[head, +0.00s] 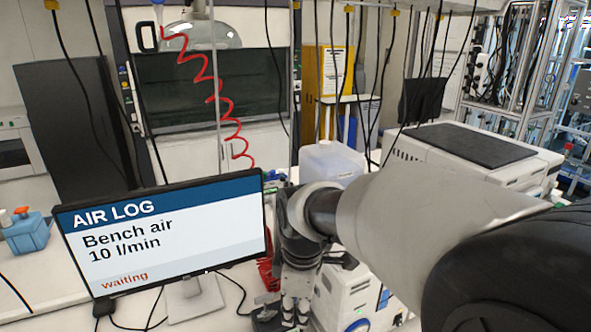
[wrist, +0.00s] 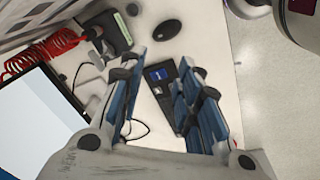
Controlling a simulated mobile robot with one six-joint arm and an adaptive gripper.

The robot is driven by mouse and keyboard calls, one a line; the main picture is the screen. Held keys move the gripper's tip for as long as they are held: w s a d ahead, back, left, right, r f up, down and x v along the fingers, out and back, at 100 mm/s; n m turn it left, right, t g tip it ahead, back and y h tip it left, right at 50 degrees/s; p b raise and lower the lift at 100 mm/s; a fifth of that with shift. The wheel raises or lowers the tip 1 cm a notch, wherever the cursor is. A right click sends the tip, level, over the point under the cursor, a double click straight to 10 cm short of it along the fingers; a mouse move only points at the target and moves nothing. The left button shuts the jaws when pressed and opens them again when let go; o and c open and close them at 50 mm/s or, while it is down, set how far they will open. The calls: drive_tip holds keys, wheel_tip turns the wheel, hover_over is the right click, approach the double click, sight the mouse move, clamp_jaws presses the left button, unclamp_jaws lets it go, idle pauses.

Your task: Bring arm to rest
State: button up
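My gripper (head: 288,312) points down over the white bench. In the wrist view my gripper (wrist: 160,80) has its two blue-padded fingers apart. Nothing shows held between them. A dark device with a small blue screen (wrist: 158,74) lies on the bench beyond the fingers; I cannot tell its exact distance.
A monitor (head: 165,240) left of my gripper reads "AIR LOG, Bench air 10 l/min, waiting". A coiled red hose (wrist: 45,52) and cables lie near it. A white boxy instrument (head: 345,297) stands close right of my gripper.

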drive_tip(key=s+d+f+m+t+b, duration=0.1)
drive_tip(key=s+d+m+b, duration=0.2)
drive_tip(key=s+d+m, duration=0.4)
drive_tip(key=s+d+f+m+t+b, duration=0.1)
drive_tip(key=s+d+m+b, duration=0.3)
drive_tip(key=s+m, duration=0.5)
drive_tip(key=s+d+t, duration=0.1)
drive_tip(key=s+d, duration=0.1)
drive_tip(key=s, duration=0.1)
drive_tip(key=shift+s+d+f, duration=0.15)
drive_tip(key=shift+s+d, duration=0.15)
drive_tip(key=shift+d, duration=0.05)
